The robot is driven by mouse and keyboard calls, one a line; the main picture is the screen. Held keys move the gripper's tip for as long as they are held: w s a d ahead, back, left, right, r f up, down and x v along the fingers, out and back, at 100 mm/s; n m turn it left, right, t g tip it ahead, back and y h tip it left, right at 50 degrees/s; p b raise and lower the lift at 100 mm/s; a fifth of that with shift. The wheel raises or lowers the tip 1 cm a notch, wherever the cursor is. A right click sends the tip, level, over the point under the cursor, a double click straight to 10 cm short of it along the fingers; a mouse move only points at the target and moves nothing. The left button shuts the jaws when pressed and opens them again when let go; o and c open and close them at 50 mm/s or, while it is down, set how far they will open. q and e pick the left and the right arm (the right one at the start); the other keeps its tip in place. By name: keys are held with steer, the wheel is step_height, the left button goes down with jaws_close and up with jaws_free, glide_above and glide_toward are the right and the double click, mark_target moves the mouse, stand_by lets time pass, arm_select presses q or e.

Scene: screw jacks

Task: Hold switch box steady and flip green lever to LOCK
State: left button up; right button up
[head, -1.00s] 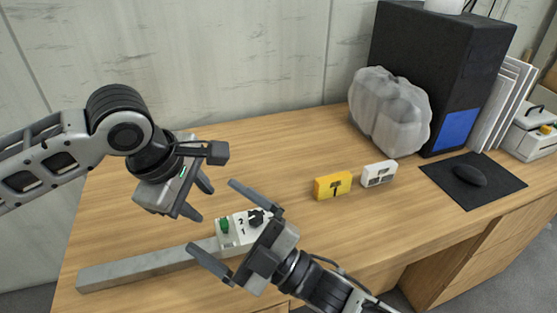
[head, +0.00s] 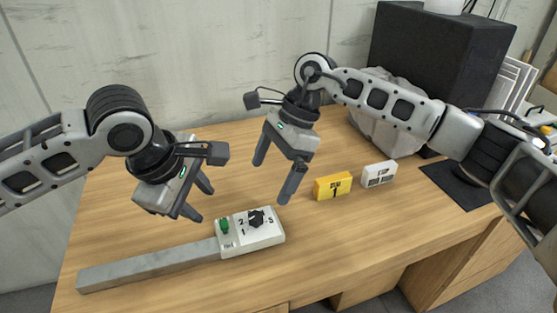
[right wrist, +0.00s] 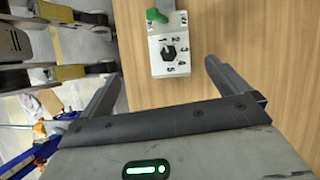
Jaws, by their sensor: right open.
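The white switch box (head: 262,238) lies on the desk at the end of a long grey bar (head: 150,266). It carries a small green lever (head: 224,226) at its left end and a black knob (head: 257,218) among numbers. In the right wrist view the box (right wrist: 169,58) is ahead of the fingers, with the green lever (right wrist: 157,15) at its far end. My left gripper (head: 200,203) is open and empty, above and left of the box. My right gripper (head: 272,180) is open and empty, raised behind and above the box. Neither visibly touches it.
A yellow block (head: 333,186) and a white block (head: 379,174) stand right of the box. Behind are a grey wrapped lump (head: 372,135) and a black computer case (head: 440,55). A dark mouse mat (head: 446,182) lies right. The desk's left back is clear.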

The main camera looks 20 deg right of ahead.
mark_target(255, 215)
steer(key=shift+t+h, duration=0.3)
steer(key=x, duration=0.9)
steer(key=w+d+x, duration=0.1)
steer(key=x, duration=0.4)
steer(key=shift+f, duration=0.45)
